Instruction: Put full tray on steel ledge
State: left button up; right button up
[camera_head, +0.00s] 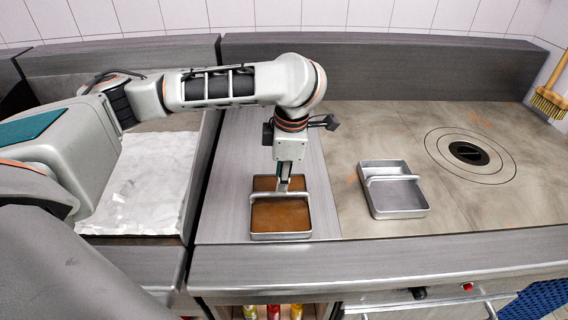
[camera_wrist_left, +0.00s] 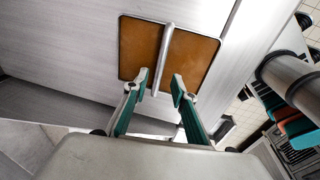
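The full tray (camera_head: 280,217), a metal tray with brown contents and a handle across its middle, sits on the grey steel strip (camera_head: 232,175) left of the hotplate. It also shows in the left wrist view (camera_wrist_left: 196,62). My left gripper (camera_head: 284,186) points down over the tray's handle. In the left wrist view my left gripper (camera_wrist_left: 161,80) has its fingertips apart, with the handle (camera_wrist_left: 164,50) between them and gaps on both sides. I cannot tell how far the tips are above the handle. My right gripper is not in view.
An empty metal tray (camera_head: 396,198) with a handle stands on the hotplate (camera_head: 385,135) to the right. A crumpled white sheet (camera_head: 150,180) lies in the left bay. A steel back wall (camera_head: 380,65) runs behind, and a brush (camera_head: 550,98) hangs at the right. Several bottles (camera_head: 273,312) stand below the front edge.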

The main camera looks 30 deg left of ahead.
pick_arm(q)
jog(key=shift+s+d+r, duration=0.1)
jog(key=shift+d+r, duration=0.1)
jog(key=shift+r, duration=1.05)
jog(key=shift+s+d+r, duration=0.1)
jog(key=shift+d+r, duration=0.1)
jog(key=shift+r, duration=1)
jog(key=shift+s, duration=0.1)
